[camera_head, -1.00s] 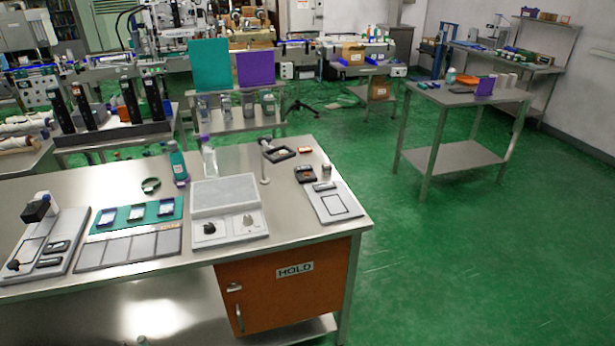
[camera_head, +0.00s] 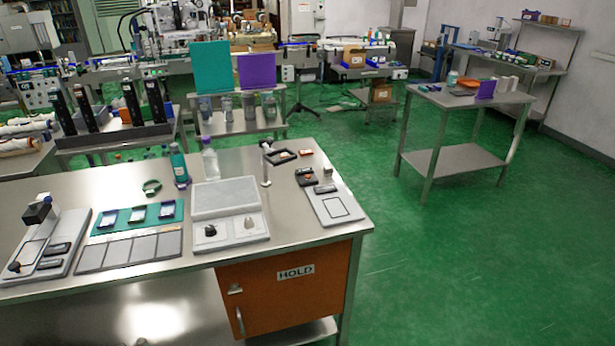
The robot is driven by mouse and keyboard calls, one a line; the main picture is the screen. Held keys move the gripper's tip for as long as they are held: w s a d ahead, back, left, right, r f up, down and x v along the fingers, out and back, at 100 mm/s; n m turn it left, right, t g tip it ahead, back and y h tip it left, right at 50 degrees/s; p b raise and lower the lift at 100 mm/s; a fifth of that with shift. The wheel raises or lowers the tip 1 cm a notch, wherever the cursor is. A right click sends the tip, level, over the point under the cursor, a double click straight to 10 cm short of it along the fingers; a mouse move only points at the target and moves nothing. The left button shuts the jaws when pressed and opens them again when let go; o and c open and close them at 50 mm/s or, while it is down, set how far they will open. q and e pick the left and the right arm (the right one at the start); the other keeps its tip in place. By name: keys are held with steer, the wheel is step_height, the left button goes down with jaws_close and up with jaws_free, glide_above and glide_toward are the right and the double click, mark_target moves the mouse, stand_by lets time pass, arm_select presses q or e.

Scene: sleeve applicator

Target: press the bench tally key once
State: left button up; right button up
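The steel bench (camera_head: 330,235) stands in front of me, its top crowded with small devices. A small black device with an orange-red spot (camera_head: 306,177) sits near the bench's right end; it may be the bench tally with its key, but it is too small to be sure. Just in front of it is a pale plate (camera_head: 336,208) with a black display-like block (camera_head: 325,189). A grey console (camera_head: 230,229) with a black knob (camera_head: 210,231) and a pale knob (camera_head: 248,223) stands left of that plate. Neither gripper is in view.
A pale device with a black head (camera_head: 40,211) stands at the bench's left end, beside a teal tray (camera_head: 137,217). Two bottles (camera_head: 180,168) and a post with a square frame (camera_head: 266,165) stand farther back. Green floor (camera_head: 460,270) is open to the right.

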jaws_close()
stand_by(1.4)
